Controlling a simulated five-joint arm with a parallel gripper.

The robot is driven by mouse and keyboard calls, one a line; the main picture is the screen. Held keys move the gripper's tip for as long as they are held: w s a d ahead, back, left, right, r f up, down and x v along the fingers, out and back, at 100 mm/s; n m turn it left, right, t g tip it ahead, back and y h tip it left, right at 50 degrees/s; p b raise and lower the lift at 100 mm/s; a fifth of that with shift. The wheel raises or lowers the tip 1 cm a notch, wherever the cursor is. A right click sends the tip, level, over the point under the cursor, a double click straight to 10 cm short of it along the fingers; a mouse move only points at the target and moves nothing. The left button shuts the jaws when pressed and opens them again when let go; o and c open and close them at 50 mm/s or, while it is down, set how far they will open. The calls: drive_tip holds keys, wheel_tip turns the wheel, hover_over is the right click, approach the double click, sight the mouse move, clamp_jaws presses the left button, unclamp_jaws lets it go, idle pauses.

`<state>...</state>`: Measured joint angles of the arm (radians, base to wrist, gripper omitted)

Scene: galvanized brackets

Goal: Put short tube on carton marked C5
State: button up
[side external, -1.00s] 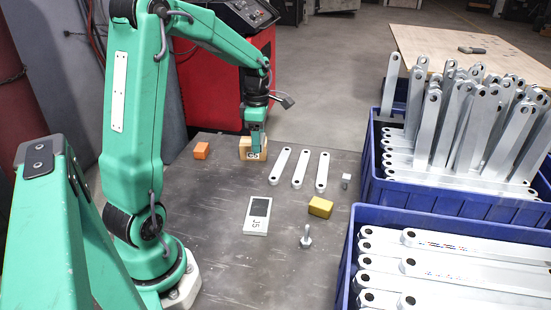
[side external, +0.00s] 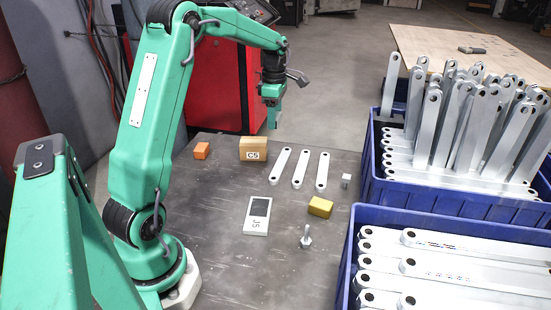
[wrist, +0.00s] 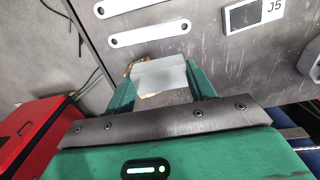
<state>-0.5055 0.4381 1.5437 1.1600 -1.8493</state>
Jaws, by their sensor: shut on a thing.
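My gripper (side external: 273,118) is raised above the table's far edge, to the right of and higher than the carton. In the wrist view its two green fingers (wrist: 166,82) are shut on a pale grey piece (wrist: 158,75), which I take to be the short tube. Its full shape cannot be made out, and it is hard to see in the side view. The tan carton marked C5 (side external: 253,149) stands on the table near the back. Nothing visibly rests on its top. In the wrist view a tan edge shows behind the held piece.
An orange block (side external: 201,150) stands left of the carton; flat brackets (side external: 300,168) lie to its right. A J5 device (side external: 257,214), a yellow block (side external: 320,207), an upright bolt (side external: 306,238) and a small pale block (side external: 346,180) are nearer. Blue bins (side external: 376,190) stand right.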

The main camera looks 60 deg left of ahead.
hover_over(253, 141)
wheel_tip(253, 141, down, 7)
drive_tip(key=shift+r, duration=0.15)
drive_tip(key=shift+f, duration=2)
drive_tip(key=shift+f, duration=0.1)
drive_tip(key=o, duration=1)
wheel_tip(253, 141, up, 12)
